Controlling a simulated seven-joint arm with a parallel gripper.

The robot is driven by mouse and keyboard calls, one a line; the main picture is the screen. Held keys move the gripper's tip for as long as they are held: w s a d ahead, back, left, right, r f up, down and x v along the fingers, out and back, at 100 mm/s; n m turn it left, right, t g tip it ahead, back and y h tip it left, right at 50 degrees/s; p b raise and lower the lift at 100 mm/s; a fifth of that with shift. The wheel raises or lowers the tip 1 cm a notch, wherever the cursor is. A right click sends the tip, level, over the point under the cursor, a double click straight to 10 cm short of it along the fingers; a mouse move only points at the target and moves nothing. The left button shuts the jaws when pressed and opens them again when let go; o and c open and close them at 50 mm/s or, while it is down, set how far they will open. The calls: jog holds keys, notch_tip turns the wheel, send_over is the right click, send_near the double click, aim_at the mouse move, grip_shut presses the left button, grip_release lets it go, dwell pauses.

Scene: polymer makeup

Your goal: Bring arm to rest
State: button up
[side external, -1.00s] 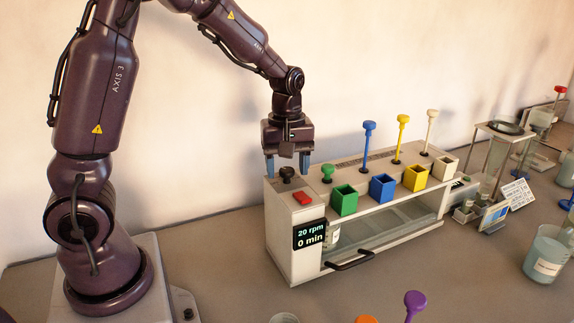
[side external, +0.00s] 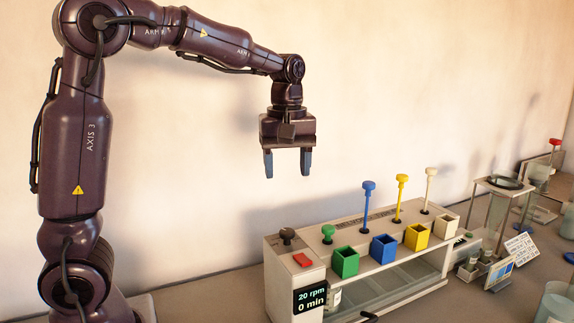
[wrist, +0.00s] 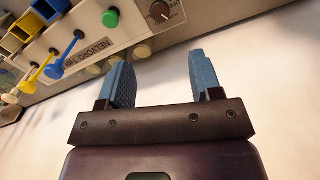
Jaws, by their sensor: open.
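My gripper (side external: 287,163) hangs above the left end of the white machine, fingers pointing down, clear of it. Its two blue fingers are apart with nothing between them. In the wrist view my gripper (wrist: 160,82) is also empty. The machine (side external: 283,262) has a black knob (side external: 287,236), a red button (side external: 302,260) and a display reading 20 rpm and 0 min. The black knob also shows in the wrist view (wrist: 160,11).
Green (side external: 345,262), blue (side external: 383,249), yellow (side external: 416,237) and cream (side external: 446,226) cups line the machine's front, with coloured plungers behind. A balance (side external: 496,205) and beakers (side external: 552,303) stand to the right. The air around my gripper is free.

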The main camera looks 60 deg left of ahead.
dwell(0.5)
jog(key=s+d+m+t, duration=0.5)
jog(key=s+d+m, duration=0.5)
jog(key=s+m, duration=0.5)
jog(key=shift+t, duration=0.3)
jog(key=shift+d, duration=0.1)
dwell(5.6)
